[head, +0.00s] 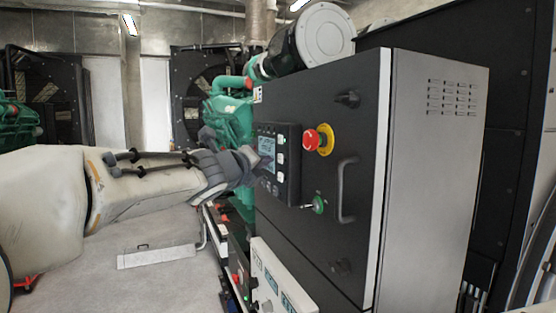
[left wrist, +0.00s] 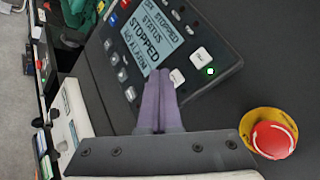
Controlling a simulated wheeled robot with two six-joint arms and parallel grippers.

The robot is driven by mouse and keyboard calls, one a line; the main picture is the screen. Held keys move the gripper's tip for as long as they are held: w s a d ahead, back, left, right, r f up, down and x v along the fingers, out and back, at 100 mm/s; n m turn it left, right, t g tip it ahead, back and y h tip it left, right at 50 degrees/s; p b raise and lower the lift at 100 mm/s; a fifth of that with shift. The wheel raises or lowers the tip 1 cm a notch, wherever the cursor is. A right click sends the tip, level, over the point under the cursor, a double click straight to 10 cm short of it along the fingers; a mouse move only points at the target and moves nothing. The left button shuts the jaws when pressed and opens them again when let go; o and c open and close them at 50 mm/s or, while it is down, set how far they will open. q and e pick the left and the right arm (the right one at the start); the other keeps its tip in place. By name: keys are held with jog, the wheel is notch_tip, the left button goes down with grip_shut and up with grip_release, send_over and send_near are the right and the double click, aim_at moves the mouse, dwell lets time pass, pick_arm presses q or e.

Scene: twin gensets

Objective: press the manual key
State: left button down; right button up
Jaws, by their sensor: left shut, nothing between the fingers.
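The controller panel (head: 291,178) is on the black cabinet front. Its lit screen (left wrist: 151,38) reads STOPPED in the left wrist view. A white key (left wrist: 202,56) with small, hard-to-read lettering sits right of the screen, with a green light (left wrist: 210,71) beside it. Another white key (left wrist: 178,77) lies right at my fingertips and is partly hidden by them. I cannot tell for sure which is the manual key. My left gripper (left wrist: 160,75) is shut and empty, pointing at the panel; contact cannot be told. It also shows in the head view (head: 252,158). My right gripper is not in view.
A red emergency stop button (head: 318,140) on a yellow ring sits right of the panel. A white switch box (head: 275,284) stands out below. Open floor (head: 150,285) lies left.

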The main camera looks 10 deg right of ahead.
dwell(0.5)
pick_arm(q)
jog(key=shift+w+d, duration=0.15)
jog(key=shift+d, duration=0.3)
jog(key=shift+w+d+b, duration=0.1)
jog(key=shift+d+b, duration=0.25)
jog(key=shift+d, duration=0.1)
dwell(0.5)
jog(key=shift+a, duration=0.15)
jog(key=shift+s+a, duration=0.25)
jog(key=shift+a, duration=0.5)
jog(key=s+a+p, duration=0.2)
jog(key=a, duration=0.3)
jog(key=shift+a, duration=0.35)
